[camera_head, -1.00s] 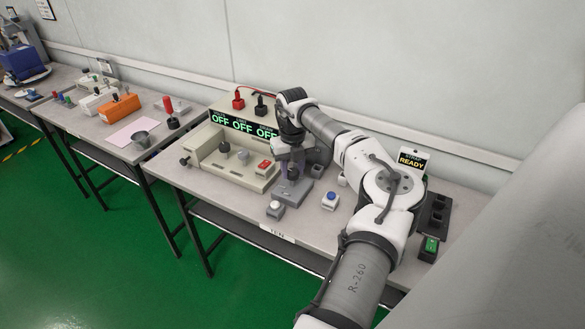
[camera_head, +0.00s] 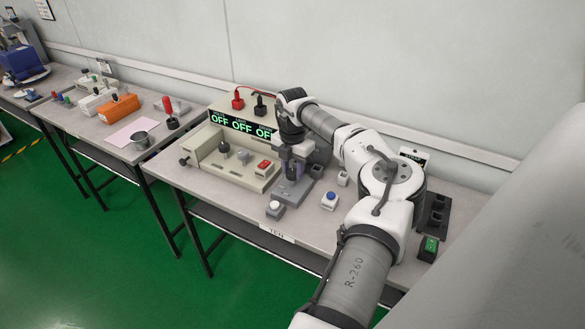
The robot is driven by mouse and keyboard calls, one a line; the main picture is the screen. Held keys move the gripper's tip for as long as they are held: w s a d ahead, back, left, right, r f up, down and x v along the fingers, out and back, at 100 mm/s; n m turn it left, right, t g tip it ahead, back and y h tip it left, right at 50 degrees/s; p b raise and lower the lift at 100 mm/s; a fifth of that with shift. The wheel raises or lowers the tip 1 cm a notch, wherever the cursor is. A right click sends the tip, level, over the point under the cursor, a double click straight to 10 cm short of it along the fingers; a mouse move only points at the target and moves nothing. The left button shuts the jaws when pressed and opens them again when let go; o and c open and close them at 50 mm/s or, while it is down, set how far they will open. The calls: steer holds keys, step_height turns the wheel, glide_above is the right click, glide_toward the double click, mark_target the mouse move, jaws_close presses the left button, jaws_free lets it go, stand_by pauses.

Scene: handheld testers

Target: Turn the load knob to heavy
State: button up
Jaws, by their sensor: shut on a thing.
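My gripper (camera_head: 292,170) points down at the right end of the beige tester (camera_head: 214,166). It is shut on a dark knob (camera_head: 292,176) on a small grey unit (camera_head: 291,192). The fingers and arm hide part of the knob, so its pointer and any load marking cannot be read. The tester also has a dark knob (camera_head: 224,147), a grey knob (camera_head: 242,154) and a red switch (camera_head: 264,165). Its green display (camera_head: 241,125) reads OFF several times, cut off at the right.
A white button box (camera_head: 275,208) and a blue button box (camera_head: 330,199) stand close in front and to the right. A sign (camera_head: 412,158) stands behind my arm. A green switch (camera_head: 430,247) is near the right edge. Another bench with an orange device (camera_head: 118,108) stands left.

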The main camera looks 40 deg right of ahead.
mark_target(292, 171)
steer(key=m, duration=0.5)
steer(key=shift+m, duration=0.3)
stand_by(0.4)
steer(key=o, duration=1)
step_height(292, 171, up, 14)
steer(key=b, duration=0.2)
steer(key=shift+b, duration=0.35)
steer(key=shift+f, duration=0.1)
